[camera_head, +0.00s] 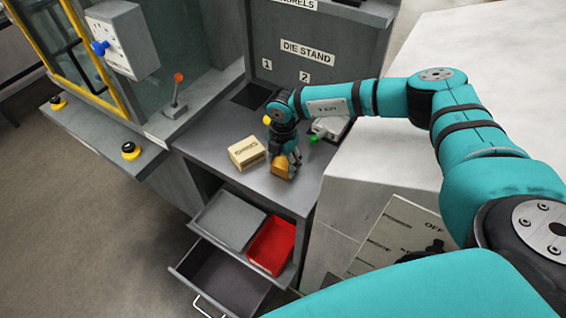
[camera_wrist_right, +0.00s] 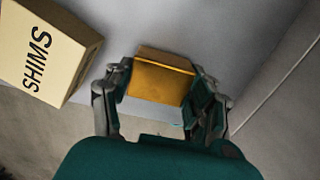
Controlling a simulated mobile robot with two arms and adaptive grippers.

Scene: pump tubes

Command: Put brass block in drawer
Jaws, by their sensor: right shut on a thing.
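The brass block (camera_head: 281,168) is a small golden block at the front right of the grey bench top. It also shows in the right wrist view (camera_wrist_right: 160,82). My right gripper (camera_head: 288,162) points down over it and is shut on the block, with one finger at each side in the right wrist view (camera_wrist_right: 160,98). I cannot tell whether the block is lifted off the bench. The open drawer (camera_head: 222,280) is below the bench front; a grey tray (camera_head: 230,218) and a red tray (camera_head: 271,246) show at its upper level. My left gripper is not in view.
A tan box marked SHIMS (camera_head: 247,152) stands left of my right gripper, close to it. A grey device with a green tip (camera_head: 330,128) is behind at right. A pale large block (camera_head: 390,150) stands right of the bench. A panel marked DIE STAND (camera_head: 310,55) rises behind.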

